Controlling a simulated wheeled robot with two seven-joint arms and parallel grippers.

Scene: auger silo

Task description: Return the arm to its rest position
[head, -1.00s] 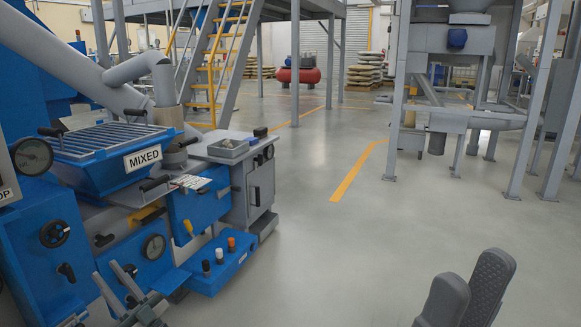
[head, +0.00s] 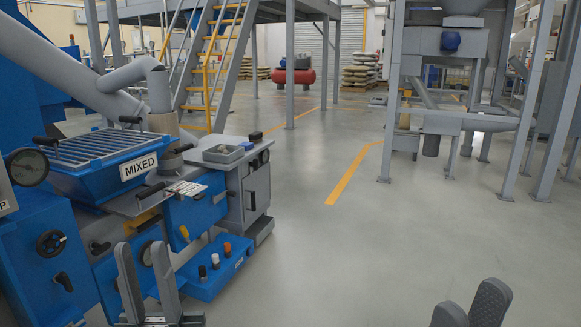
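My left gripper (head: 142,250) stands upright at the lower left, in front of the blue machine (head: 125,170) with the "MIXED" sign (head: 138,168). Its two grey fingers are spread apart with nothing between them, and it looks clear of the machine. My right gripper (head: 472,300) shows only as two dark finger pads at the bottom edge, right of centre, over bare floor. I see nothing held there. The rest of the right arm is out of view.
A blue base with several knobs (head: 215,268) and a grey cabinet (head: 250,190) stand right of my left gripper. Levers and dials stick out of the machine. Grey steel frames (head: 392,90) stand at the back right. The middle floor (head: 350,255) is clear.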

